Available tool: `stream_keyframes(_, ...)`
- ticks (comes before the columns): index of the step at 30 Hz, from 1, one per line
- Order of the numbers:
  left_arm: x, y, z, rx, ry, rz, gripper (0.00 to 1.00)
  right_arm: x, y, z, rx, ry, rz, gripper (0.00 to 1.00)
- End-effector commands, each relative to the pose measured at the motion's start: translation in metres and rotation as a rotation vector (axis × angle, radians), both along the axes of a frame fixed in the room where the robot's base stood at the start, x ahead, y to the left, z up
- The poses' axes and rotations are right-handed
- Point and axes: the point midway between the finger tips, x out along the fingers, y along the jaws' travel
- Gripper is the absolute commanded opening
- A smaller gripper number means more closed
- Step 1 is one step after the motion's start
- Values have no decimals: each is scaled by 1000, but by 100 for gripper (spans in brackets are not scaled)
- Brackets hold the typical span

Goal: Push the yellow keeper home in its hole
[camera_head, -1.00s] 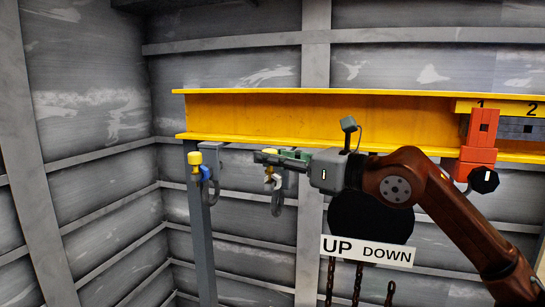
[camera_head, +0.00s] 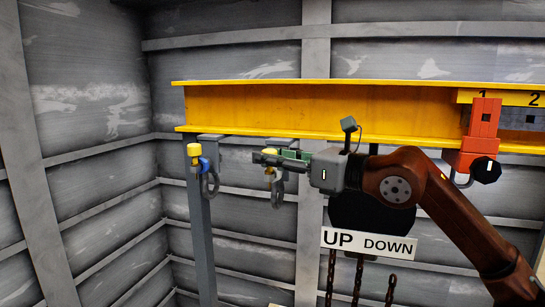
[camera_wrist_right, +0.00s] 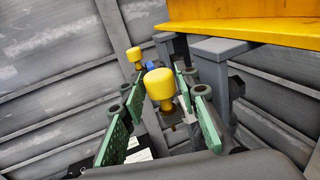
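A yellow keeper (camera_wrist_right: 160,85) with a rounded cap shows close up in the right wrist view, a pin and nut below it. It also shows in the head view (camera_head: 270,171), partly hidden by my gripper. My right gripper (camera_head: 268,158) is open; its green-padded fingers (camera_wrist_right: 158,120) stand either side of the keeper with gaps visible. I cannot tell how deep the keeper sits, and its hole is hidden. A second yellow keeper (camera_head: 194,150) stands farther left by a blue part and a grey shackle (camera_head: 211,184). My left gripper is not in view.
The yellow beam (camera_head: 300,108) runs just above and behind my right gripper. Grey brackets (camera_wrist_right: 225,50) hang close beside the fingers. The UP/DOWN sign (camera_head: 368,245) and chains hang below my arm. A red block (camera_head: 484,120) sits at the right.

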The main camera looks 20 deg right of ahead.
Motion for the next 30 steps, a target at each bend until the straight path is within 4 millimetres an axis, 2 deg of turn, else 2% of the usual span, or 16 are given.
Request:
stream_keyframes(5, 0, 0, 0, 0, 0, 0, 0, 0, 0, 0, 0, 0, 0, 42)
stream_keyframes(13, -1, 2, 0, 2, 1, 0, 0, 0, -1, 0, 0, 0, 0, 42)
stream_keyframes(17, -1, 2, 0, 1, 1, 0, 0, -7, -7, 0, 1, 1, -2, 42)
stream_keyframes(30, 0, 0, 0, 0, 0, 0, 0, -74, -60, -1, 0, 3, -5, 42)
